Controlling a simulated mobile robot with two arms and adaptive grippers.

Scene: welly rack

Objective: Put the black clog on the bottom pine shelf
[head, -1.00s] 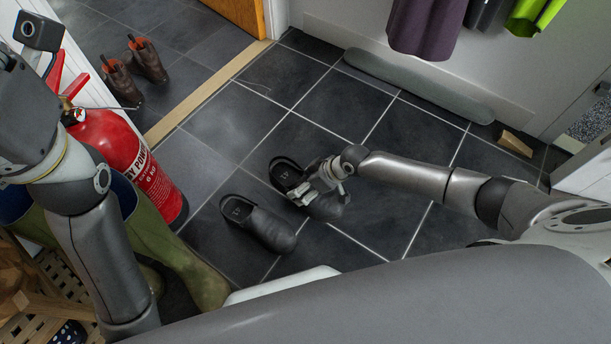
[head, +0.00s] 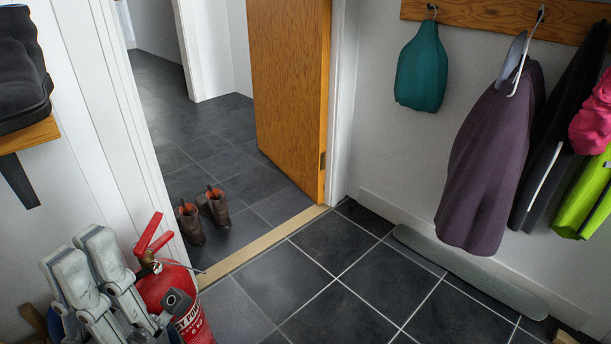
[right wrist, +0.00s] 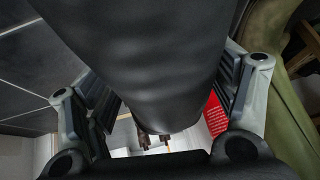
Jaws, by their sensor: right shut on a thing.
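The black clog (right wrist: 140,50) fills the upper middle of the right wrist view, between the fingers of my right gripper (right wrist: 165,110), which is shut on it. The right gripper is outside the head view. My left gripper (head: 85,262) is at the lower left of the head view, beside the fire extinguisher, its two fingers apart with nothing visible between them. The bottom pine shelf cannot be made out in either view.
A red fire extinguisher (head: 172,285) stands at the lower left. Brown boots (head: 207,215) stand past the threshold strip (head: 262,240). Coats hang at right, including a purple one (head: 488,170). A green welly (right wrist: 262,40) is close on the right in the wrist view.

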